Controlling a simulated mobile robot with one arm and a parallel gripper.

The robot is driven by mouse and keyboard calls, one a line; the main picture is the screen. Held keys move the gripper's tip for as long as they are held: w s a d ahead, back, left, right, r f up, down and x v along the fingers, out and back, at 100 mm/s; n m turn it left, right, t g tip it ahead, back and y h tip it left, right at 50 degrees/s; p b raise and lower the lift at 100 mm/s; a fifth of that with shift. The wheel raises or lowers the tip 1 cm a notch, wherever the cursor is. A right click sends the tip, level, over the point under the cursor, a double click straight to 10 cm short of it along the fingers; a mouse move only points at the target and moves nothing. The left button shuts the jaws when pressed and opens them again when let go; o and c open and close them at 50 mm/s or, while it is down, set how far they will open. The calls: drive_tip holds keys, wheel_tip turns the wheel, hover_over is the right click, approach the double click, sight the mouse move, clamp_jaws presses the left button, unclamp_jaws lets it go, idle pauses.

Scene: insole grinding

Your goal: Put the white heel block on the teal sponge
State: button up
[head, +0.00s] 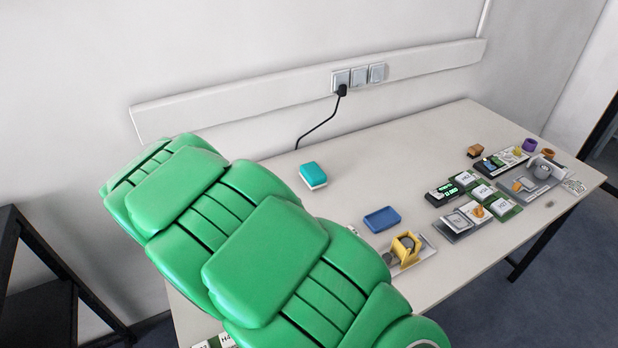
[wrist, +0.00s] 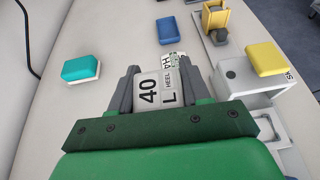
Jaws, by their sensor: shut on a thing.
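The white heel block (wrist: 150,92), marked 40 L HEEL, is between the two grey fingers of my gripper (wrist: 159,74) in the wrist view. My gripper is shut on it. The teal sponge (wrist: 82,68) has a white underside and lies on the table to the left of my gripper, apart from it. In the head view the teal sponge (head: 313,174) lies on the table near the wall, beyond my green arm. My arm hides the gripper and block there.
A blue block (head: 381,219) lies right of the sponge on the table (head: 345,175), near a yellow holder (head: 407,248). A yellow block (wrist: 266,58) sits on a white box in the wrist view. Electronic modules (head: 480,205) stand further right. A black cable (head: 322,124) runs down the wall.

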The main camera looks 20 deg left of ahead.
drive_tip(key=w+d+r, duration=0.2)
drive_tip(key=w, duration=0.7)
drive_tip(key=w+d+r, duration=0.1)
drive_tip(key=w+r, duration=0.1)
drive_tip(key=w, duration=0.8)
hover_over(318, 168)
drive_tip(key=shift+n, duration=0.3)
drive_tip(key=shift+s+f, duration=0.15)
drive_tip(key=shift+f, duration=2.15)
drive_tip(key=shift+s+f, duration=0.15)
drive_tip(key=shift+f, duration=2.15)
drive_tip(key=shift+w+f, duration=0.3)
drive_tip(key=shift+f, duration=1.55)
drive_tip(key=shift+f, duration=0.1)
drive_tip(key=o, duration=1.1)
